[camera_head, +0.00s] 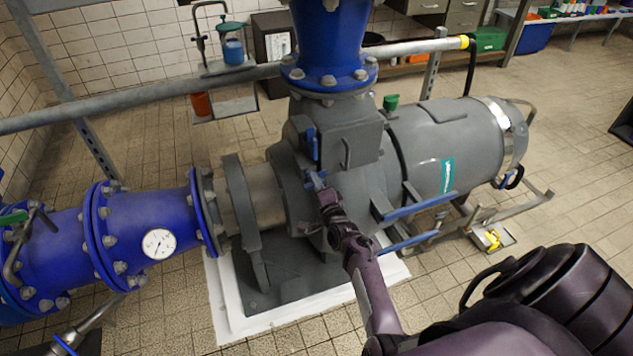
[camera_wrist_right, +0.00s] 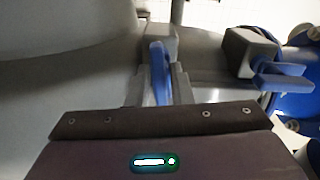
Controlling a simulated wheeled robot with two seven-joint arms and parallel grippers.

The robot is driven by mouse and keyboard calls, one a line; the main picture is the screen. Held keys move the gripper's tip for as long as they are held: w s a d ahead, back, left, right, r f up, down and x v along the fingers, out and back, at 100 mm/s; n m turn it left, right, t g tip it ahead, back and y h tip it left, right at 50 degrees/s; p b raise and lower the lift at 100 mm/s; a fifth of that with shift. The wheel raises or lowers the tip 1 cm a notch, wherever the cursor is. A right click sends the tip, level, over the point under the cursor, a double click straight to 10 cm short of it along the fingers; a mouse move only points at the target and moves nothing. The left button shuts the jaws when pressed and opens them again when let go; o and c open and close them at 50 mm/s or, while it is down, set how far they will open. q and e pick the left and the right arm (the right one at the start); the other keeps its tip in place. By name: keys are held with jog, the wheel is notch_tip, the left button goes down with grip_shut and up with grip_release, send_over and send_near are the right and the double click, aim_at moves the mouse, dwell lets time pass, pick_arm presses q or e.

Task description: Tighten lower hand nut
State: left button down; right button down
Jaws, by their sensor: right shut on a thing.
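The lower hand nut (camera_head: 316,180) is a blue winged piece on the front of the grey pump housing. My right gripper (camera_head: 322,190) reaches it from below and is shut on it. In the right wrist view, the blue nut (camera_wrist_right: 158,72) stands upright between the two fingers, and its lower end is hidden by the gripper. A second blue hand nut (camera_head: 312,143) sits just above on the housing, apart from my gripper. It seems to be the blue winged piece (camera_wrist_right: 282,77) at the right of the wrist view. My left gripper is not in view.
The grey pump (camera_head: 345,190) stands on a white plinth (camera_head: 225,310). A blue pipe with a gauge (camera_head: 159,243) joins from the left, and a blue vertical pipe (camera_head: 330,40) rises above. Blue rails (camera_head: 420,206) lie right of my arm.

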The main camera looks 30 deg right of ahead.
jog(key=shift+f+m, duration=0.1)
jog(key=shift+m, duration=0.6)
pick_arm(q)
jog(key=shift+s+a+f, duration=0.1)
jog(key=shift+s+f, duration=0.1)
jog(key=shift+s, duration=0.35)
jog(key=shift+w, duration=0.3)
pick_arm(e)
jog(key=c, duration=1.5)
grip_release()
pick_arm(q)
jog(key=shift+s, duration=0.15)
